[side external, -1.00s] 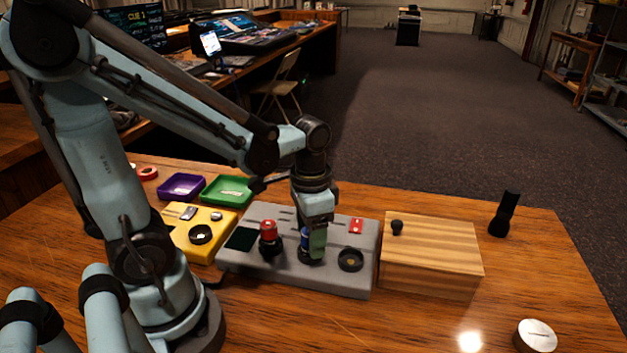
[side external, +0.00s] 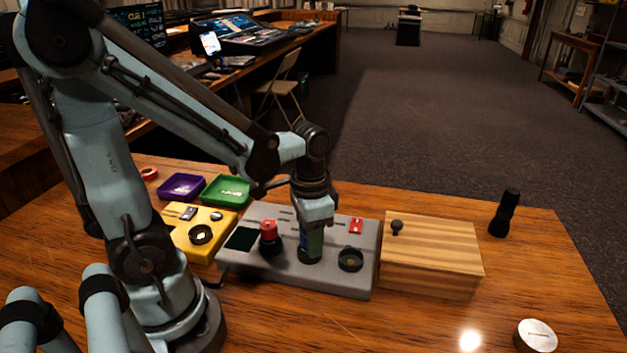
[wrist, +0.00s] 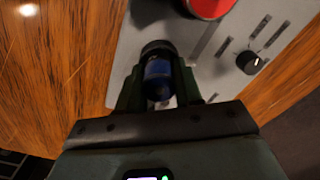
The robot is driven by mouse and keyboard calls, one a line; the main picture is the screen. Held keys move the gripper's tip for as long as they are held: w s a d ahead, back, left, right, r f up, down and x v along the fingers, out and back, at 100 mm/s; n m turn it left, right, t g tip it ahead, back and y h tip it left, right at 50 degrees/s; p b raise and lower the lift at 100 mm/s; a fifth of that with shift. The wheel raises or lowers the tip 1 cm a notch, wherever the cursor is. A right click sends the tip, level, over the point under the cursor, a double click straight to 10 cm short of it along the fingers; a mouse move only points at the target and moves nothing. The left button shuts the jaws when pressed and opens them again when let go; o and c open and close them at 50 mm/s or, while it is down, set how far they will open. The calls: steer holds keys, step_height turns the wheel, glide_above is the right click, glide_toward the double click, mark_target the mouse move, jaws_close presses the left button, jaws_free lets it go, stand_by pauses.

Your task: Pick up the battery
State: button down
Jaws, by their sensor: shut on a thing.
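The battery (wrist: 158,78) is a blue cylinder with a dark end, held between the two green fingers of my gripper (wrist: 157,90) in the wrist view. In the side view, my gripper (side external: 311,244) points straight down over the grey panel (side external: 340,279), between the red knob and the round black socket. The battery is mostly hidden there behind a finger, with only a thin blue strip showing. Its lower end is at a dark round seat on the panel. I cannot tell whether it is still seated or slightly raised.
A red-topped knob (side external: 268,236) stands close left of my gripper, and an empty black socket (side external: 350,260) is on its right. A wooden box (side external: 432,252) is to the right, a yellow panel (side external: 186,246) to the left. Purple (side external: 181,186) and green (side external: 228,190) trays lie behind.

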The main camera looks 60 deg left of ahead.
steer(key=shift+r, duration=0.15)
steer(key=shift+r, duration=0.45)
step_height(320, 180, up, 3)
steer(key=shift+f, duration=0.1)
steer(key=s+d+r, duration=0.5)
steer(key=d+r, duration=0.2)
steer(key=d, duration=0.3)
steer(key=shift+d, duration=0.25)
steer(key=w+a+f, duration=0.2)
steer(key=w, duration=0.3)
steer(key=w+a+f, duration=0.2)
steer(key=w+a, duration=0.1)
steer(key=w, duration=0.2)
steer(key=shift+w+f, duration=0.15)
steer(key=shift+f, duration=1.3)
steer(key=shift+w+f, duration=0.15)
steer(key=shift+f, duration=1.25)
steer(key=shift+f, duration=0.6)
